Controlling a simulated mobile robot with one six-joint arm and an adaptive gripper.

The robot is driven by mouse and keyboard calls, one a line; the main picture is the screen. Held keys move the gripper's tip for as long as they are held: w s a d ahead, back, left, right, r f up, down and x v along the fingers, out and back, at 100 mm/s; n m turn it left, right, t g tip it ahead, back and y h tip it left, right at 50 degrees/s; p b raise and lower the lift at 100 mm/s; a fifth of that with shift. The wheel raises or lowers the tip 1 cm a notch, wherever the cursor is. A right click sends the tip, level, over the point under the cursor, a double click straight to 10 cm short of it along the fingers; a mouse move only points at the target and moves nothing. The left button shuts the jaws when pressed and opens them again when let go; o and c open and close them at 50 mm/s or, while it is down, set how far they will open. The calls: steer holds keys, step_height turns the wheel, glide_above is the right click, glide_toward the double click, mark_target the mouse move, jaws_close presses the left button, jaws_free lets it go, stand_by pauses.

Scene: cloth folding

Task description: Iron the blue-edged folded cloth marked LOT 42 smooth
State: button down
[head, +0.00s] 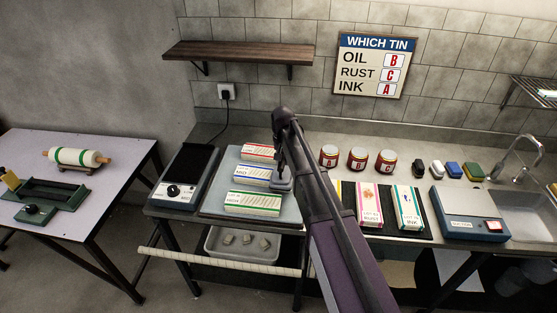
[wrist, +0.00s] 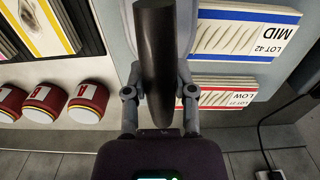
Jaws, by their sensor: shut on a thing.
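The blue-edged folded cloth (head: 254,176) lies on the grey pad (head: 215,196), between a red-edged and a green-edged cloth. The wrist view shows this cloth (wrist: 243,38), labelled LOT 42 and MID, with slanting crease lines on its top. My gripper (head: 281,160) is shut on the dark handle of an iron (wrist: 155,45), at the right end of the blue-edged cloth. The iron's grey-blue base (head: 284,186) shows below it. I cannot tell whether the base touches the cloth or the pad, and my arm hides part of this area.
The red-edged cloth (head: 260,152), marked LOW, lies behind, and the green-edged cloth (head: 253,203) in front. A dark plate with a dial (head: 186,178) stands left. Jars (head: 358,159), other labelled cloths (head: 407,207) and a switch box (head: 470,213) are right.

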steer(key=shift+s+d, duration=0.1)
steer(key=shift+d, duration=0.4)
steer(key=shift+a, duration=0.15)
stand_by(0.4)
steer(key=shift+a, duration=0.1)
steer(key=shift+w+a, duration=0.15)
steer(key=shift+a, duration=0.7)
steer(key=shift+w+a, duration=0.15)
steer(key=shift+a, duration=0.65)
steer(key=shift+a, duration=0.2)
steer(key=shift+w+a, duration=0.2)
steer(key=shift+a, duration=0.65)
steer(key=shift+w+a, duration=0.15)
steer(key=shift+a, duration=0.7)
steer(key=shift+a, duration=0.1)
